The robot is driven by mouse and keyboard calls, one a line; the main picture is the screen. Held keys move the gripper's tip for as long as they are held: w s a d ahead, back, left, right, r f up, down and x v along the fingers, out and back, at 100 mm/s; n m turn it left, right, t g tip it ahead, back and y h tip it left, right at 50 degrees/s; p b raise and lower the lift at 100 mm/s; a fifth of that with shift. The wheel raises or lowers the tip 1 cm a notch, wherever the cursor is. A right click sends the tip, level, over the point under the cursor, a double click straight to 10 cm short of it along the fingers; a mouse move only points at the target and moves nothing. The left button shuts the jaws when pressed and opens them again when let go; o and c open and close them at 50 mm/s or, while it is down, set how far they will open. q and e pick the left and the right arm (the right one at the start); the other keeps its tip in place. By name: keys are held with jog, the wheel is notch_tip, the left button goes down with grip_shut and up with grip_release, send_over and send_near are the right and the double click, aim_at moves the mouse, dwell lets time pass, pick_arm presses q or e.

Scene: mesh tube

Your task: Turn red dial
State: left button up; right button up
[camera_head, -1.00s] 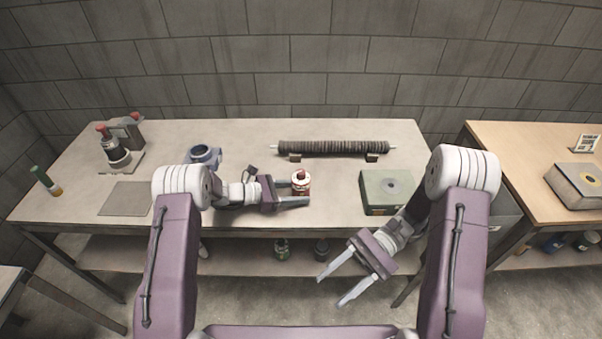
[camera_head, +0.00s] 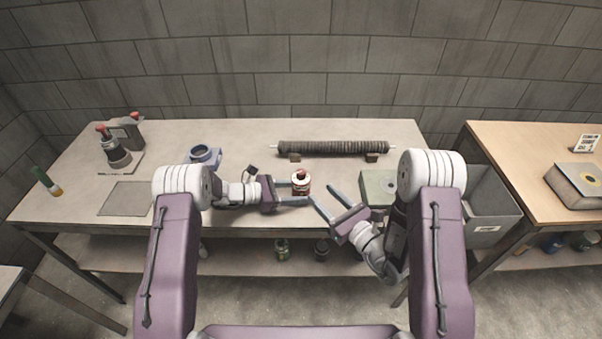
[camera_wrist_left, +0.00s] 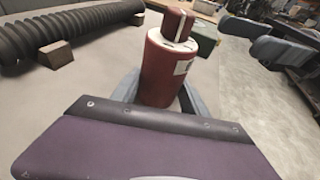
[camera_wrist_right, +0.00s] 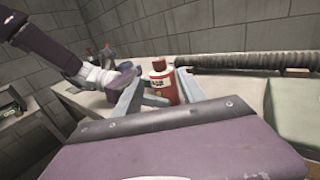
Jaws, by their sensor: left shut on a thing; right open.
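A dark red cylinder with a white collar and a red dial (camera_head: 300,175) on top stands upright on the table. In the left wrist view the dial (camera_wrist_left: 178,22) has a white mark, and the red body (camera_wrist_left: 163,68) has a white label. My left gripper (camera_head: 300,191) is shut on this body, with a finger on each side. My right gripper (camera_head: 322,200) is open and empty, to the right of the cylinder and near the table's front edge. In the right wrist view the cylinder (camera_wrist_right: 162,80) shows between the open fingers. The fingers do not visibly touch the dial.
A ribbed dark tube (camera_head: 332,147) lies on two small blocks behind the cylinder. A green box (camera_head: 378,183) stands close to my right gripper. A blue ring-shaped fixture (camera_head: 205,155) is at the back left. A grey bin (camera_head: 489,208) is between the tables.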

aim_at(304, 176)
jog(key=x, duration=1.1)
jog(key=shift+a, duration=0.15)
grip_shut()
